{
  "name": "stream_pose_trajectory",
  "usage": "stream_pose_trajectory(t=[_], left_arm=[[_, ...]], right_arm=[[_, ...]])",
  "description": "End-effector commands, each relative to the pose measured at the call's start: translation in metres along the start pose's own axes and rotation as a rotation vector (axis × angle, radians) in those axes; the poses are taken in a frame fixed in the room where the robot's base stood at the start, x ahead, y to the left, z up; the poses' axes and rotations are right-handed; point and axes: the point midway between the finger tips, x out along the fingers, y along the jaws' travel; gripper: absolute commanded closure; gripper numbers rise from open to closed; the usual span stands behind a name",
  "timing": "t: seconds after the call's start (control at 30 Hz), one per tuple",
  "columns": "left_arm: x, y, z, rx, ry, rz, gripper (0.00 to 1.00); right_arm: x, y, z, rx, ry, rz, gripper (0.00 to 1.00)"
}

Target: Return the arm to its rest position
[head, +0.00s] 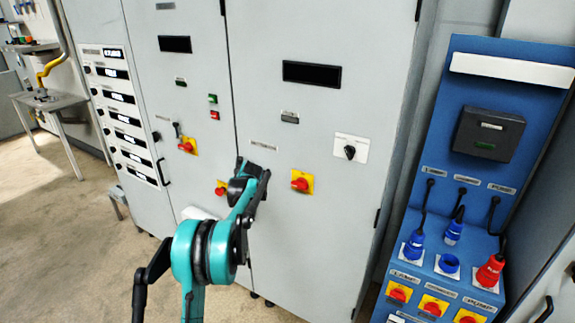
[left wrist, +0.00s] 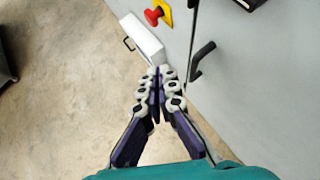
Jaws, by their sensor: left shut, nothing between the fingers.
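My left arm, teal and black, reaches up from the bottom of the head view, and its dark far end (head: 252,180) is in front of the grey cabinets. In the left wrist view my left gripper (left wrist: 158,72) is shut, its fingers together with nothing between them. The fingertips overlap the lower end of a white box on the cabinet in that picture; I cannot tell if they touch it. The fingers are hard to make out in the head view. My right gripper is in neither view.
Grey cabinets (head: 320,130) with red and yellow switches (head: 301,182) stand ahead. The white box (left wrist: 143,38) and a black handle (left wrist: 202,60) project from them. A blue socket panel (head: 470,215) is at the right. Bare floor (head: 60,240) lies at the left, with a table (head: 55,103) beyond.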

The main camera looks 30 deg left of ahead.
Motion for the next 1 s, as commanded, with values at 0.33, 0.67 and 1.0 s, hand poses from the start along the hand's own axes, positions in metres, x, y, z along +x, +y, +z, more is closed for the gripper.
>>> stream_pose_trajectory(t=[0.33,0.67,1.0], left_arm=[[-0.044,-0.012,-0.012,-0.157,0.022,-0.041,1.0],[-0.215,-0.025,-0.108,-0.893,0.214,-0.155,1.0],[-0.339,0.021,-0.262,-1.654,0.532,-0.086,1.0]], right_arm=[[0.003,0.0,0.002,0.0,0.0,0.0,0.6],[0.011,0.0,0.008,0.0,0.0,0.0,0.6],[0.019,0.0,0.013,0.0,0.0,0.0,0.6]])
